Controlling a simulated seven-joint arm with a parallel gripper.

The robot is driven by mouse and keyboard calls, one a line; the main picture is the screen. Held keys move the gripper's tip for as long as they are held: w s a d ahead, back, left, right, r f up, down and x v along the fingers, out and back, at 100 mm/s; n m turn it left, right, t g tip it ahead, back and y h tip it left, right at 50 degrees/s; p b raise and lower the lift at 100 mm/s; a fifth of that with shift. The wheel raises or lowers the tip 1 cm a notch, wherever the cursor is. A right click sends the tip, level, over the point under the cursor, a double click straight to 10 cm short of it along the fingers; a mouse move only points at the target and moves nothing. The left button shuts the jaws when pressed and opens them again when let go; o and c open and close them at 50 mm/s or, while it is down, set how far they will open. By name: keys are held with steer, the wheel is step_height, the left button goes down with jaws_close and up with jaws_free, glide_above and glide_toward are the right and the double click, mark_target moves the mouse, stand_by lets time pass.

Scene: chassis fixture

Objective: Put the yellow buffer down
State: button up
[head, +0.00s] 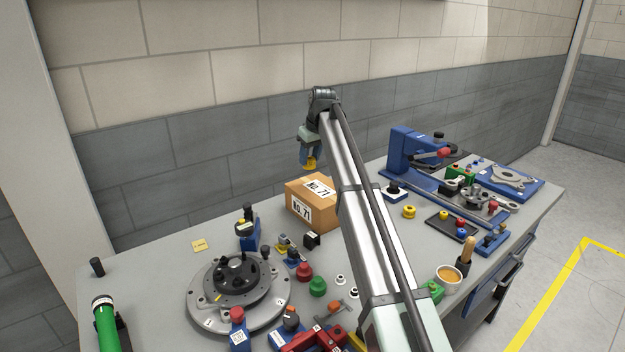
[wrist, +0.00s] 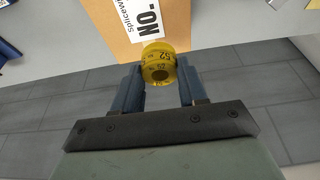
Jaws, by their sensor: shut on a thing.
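The buffer appears raised in the air, apart from the box. The wrist view shows the box behind the buffer.
The cardboard box (head: 312,205) labelled NO. 71 stands near the table's back edge. A round grey fixture (head: 205,312) is at the left. A blue press (head: 405,150) stands at the right. Another yellow piece (head: 409,211) sits near a dark tray (head: 449,226). Some grey tabletop (head: 150,262) is bare at the left.

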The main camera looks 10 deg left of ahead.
steer(key=shift+f, duration=3.6)
steer(key=shift+f, duration=0.1)
steer(key=o, duration=1)
steer(key=shift+o, duration=0.2)
steer(key=v, duration=1.2)
steer(key=shift+o, duration=0.6)
